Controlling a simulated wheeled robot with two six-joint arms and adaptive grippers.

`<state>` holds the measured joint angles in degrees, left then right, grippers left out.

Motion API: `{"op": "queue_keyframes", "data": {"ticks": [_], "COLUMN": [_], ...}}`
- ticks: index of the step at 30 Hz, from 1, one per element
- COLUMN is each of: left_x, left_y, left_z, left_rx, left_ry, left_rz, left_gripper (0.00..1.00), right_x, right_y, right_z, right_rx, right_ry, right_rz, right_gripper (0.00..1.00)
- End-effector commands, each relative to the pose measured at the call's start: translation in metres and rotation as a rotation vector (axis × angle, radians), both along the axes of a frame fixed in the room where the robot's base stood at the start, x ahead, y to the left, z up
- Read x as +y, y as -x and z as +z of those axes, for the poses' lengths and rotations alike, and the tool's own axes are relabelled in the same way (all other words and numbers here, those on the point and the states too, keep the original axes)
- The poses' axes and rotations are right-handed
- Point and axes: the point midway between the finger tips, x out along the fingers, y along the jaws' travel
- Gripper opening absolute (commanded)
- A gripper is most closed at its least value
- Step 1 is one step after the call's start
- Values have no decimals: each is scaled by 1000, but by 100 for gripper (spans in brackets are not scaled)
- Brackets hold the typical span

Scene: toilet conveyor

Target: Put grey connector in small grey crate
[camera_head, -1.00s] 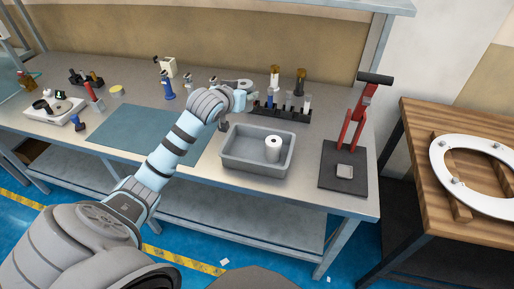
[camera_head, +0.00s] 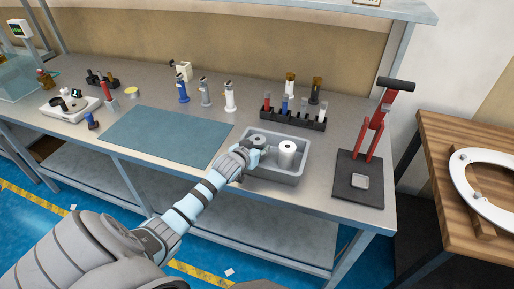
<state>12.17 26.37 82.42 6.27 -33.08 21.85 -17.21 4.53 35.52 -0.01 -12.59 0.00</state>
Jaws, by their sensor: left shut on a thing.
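The small grey crate (camera_head: 277,179) stands near the front edge of the metal workbench. My left gripper (camera_head: 256,150) is over the left part of the crate and is shut on the grey connector (camera_head: 259,141), a short round piece. The gripper and wrist partly hide the connector, and I cannot tell whether it touches the crate floor. A white cylinder with a dark hole in its top (camera_head: 287,152) stands in the crate, right of the connector. My right gripper is not in view.
A dark rack with several tubes (camera_head: 292,121) stands behind the crate. A red-handled press on a black base (camera_head: 358,185) is to the right. A blue-grey mat (camera_head: 165,138) lies left, with several bottles behind it. A wooden table (camera_head: 455,150) holds a toilet seat.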

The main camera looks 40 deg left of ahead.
Motion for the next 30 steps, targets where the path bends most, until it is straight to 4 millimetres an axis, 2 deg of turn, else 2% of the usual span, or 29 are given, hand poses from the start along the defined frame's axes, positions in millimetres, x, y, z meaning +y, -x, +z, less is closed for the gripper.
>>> {"op": "queue_keyframes", "data": {"ticks": [2,3,5,17,20,30], "left_x": [0,0,0,0,-3,-22], "left_y": [0,0,0,3,16,80], "left_z": [-1,-3,-2,3,10,44], "left_rx": [0,1,0,0,2,1], "left_ry": [0,0,0,-1,-4,-3], "left_rz": [0,0,0,0,-1,-3], "left_gripper": [7,44,52,52,52,52], "right_x": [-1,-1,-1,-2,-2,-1], "right_y": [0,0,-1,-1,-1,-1], "right_z": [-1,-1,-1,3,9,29], "right_rx": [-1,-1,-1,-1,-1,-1], "right_ry": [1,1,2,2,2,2], "right_rz": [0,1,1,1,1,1], "right_gripper": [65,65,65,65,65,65]}}
